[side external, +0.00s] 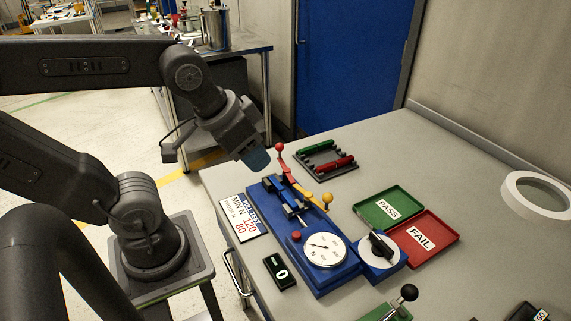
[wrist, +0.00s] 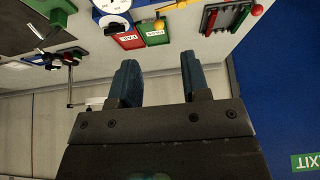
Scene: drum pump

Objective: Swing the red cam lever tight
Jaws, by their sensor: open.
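The red cam lever, with a red ball end (side external: 280,147), stands up at the far end of the blue pump fixture (side external: 263,196) in the side external view. My gripper (side external: 257,160) is in the air just left of the red ball, apart from it in the picture. In the wrist view its two blue-padded fingers (wrist: 158,63) are apart with nothing between them. An orange-red ball (wrist: 257,10) shows at the top right there; I cannot tell for sure whether it is the lever's end. A second lever with a yellow ball (side external: 327,197) lies to the right on the fixture.
A dial gauge (side external: 323,249) and a black-handled knob (side external: 382,246) sit at the fixture's near end. A rack with green and red tools (side external: 345,164) lies behind. Green PASS (side external: 366,217) and red FAIL (side external: 445,228) trays lie right.

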